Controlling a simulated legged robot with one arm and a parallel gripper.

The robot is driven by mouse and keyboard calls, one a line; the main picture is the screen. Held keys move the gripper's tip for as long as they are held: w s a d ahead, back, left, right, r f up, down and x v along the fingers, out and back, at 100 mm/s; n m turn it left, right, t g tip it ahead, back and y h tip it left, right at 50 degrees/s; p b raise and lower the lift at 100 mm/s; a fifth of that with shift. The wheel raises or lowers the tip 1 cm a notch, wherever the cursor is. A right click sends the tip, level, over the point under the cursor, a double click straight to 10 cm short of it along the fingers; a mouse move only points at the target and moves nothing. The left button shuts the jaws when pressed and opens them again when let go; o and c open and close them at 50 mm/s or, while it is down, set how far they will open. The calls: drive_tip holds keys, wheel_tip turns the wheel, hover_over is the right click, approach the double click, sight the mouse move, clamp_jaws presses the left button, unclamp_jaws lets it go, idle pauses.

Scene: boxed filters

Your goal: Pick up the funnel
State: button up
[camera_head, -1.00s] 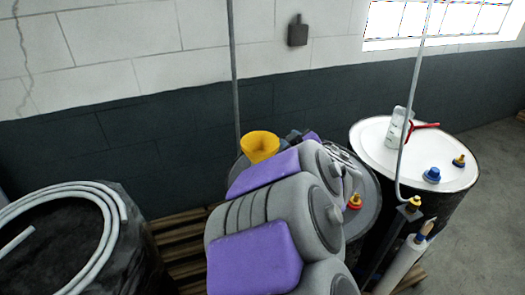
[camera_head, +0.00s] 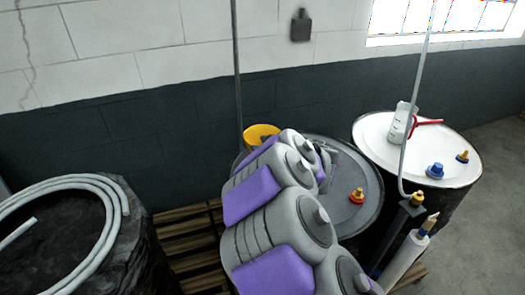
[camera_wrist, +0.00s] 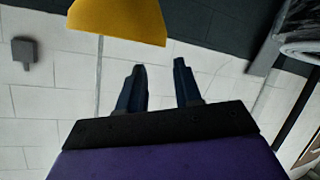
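The yellow funnel (camera_head: 258,134) is at the back left of the grey drum, wide end up. My arm hides its lower part in the head view, so I cannot tell what it rests on. In the wrist view, where the wall looks upside down, part of the funnel (camera_wrist: 118,18) shows at the top edge, beyond and left of my fingers. My gripper (camera_wrist: 159,72) is open, with two dark blue fingers apart and nothing between them. The funnel is not between the fingers. In the head view my arm hides most of the gripper.
The grey drum (camera_head: 350,215) carries a red and yellow cap (camera_head: 357,195). A white-topped drum (camera_head: 375,135) at right holds a bottle (camera_head: 398,122), a red tool and caps. A black drum with a coiled hose (camera_head: 112,195) stands left. Thin vertical pipes rise near the drums.

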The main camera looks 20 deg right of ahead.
sight(249, 143)
drive_tip(key=x, duration=0.2)
drive_tip(key=b+x, duration=0.1)
drive_tip(key=x, duration=0.2)
drive_tip(key=b+x, duration=0.1)
drive_tip(key=x, duration=0.1)
drive_tip(key=shift+w+f, duration=0.25)
drive_tip(key=shift+f, duration=0.2)
drive_tip(key=shift+r, duration=0.1)
clamp_jaws()
